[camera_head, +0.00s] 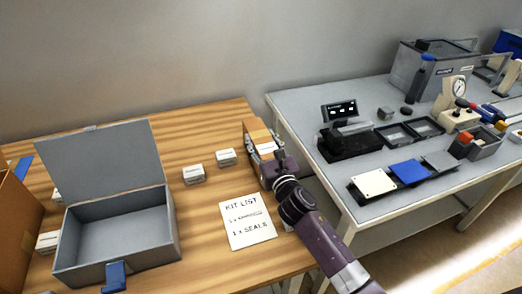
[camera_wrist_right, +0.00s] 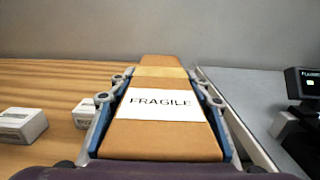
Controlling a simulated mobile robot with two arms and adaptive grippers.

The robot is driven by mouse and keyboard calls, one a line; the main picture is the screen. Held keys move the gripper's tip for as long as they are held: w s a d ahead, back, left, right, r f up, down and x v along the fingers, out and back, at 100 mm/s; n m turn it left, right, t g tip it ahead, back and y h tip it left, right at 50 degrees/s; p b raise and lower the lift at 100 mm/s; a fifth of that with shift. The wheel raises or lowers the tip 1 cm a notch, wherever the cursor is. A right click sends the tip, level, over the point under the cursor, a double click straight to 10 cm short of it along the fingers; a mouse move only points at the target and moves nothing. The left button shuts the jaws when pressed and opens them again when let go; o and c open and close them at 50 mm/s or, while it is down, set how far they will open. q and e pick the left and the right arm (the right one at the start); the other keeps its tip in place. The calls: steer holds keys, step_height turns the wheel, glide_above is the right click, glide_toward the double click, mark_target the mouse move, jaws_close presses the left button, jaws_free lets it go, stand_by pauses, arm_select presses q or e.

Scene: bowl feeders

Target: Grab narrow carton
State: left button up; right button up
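The narrow carton (camera_head: 259,135) is a long brown box with a white label, at the right edge of the wooden table. In the right wrist view the carton (camera_wrist_right: 160,143) runs away from me, its label reading FRAGILE. My right gripper (camera_head: 269,162) has its fingers along both long sides of it. In the right wrist view the blue pads of the gripper (camera_wrist_right: 163,95) lie flush against the sides, with no clear gap. I cannot tell whether the carton rests on the table. My left gripper is not in view.
An open grey box (camera_head: 122,222) with a blue latch stands at left. Small white boxes (camera_head: 194,175) and a kit list sheet (camera_head: 248,222) lie on the wooden table (camera_head: 208,250). A grey table (camera_head: 300,105) with a black display device (camera_head: 346,138) stands at right.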

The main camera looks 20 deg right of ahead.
steer(key=c, duration=0.8)
steer(key=shift+r, duration=0.1)
steer(key=shift+c, duration=0.7)
